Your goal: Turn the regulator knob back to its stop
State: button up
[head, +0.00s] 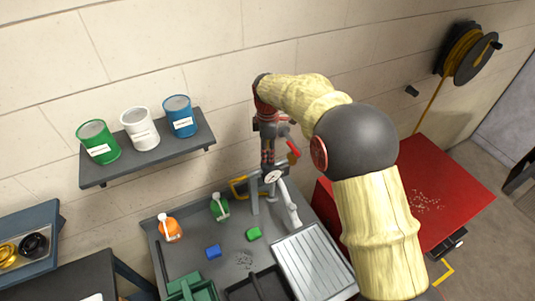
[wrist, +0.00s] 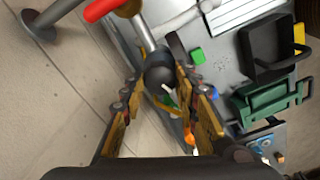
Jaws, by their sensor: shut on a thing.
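The regulator knob (wrist: 159,74) is a dark round knob on a grey pipe, in the middle of the wrist view. My gripper (wrist: 158,82) has one finger on each side of it and is shut on it. In the head view my gripper (head: 268,158) points down at the wall pipework above the bench, and the knob is hidden behind it. A round white-faced gauge (head: 272,177) sits just below my gripper. A red lever handle (head: 293,151) is just right of my gripper; a red handle also shows at the top of the wrist view (wrist: 102,9).
The grey bench (head: 190,256) below holds an orange bottle (head: 170,229), a green bottle (head: 219,208), blue and green blocks and a ribbed tray (head: 313,262). A wall shelf (head: 150,161) with three cans is left of my arm. A red cabinet (head: 450,185) stands right.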

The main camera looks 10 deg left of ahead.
jog(key=n, duration=0.6)
jog(key=shift+b, duration=0.3)
jog(key=n, duration=0.6)
jog(key=shift+r+n, duration=0.1)
jog(key=shift+n, duration=0.3)
jog(key=o, duration=1.2)
jog(key=shift+c, duration=0.2)
notch_tip(320, 180, up, 12)
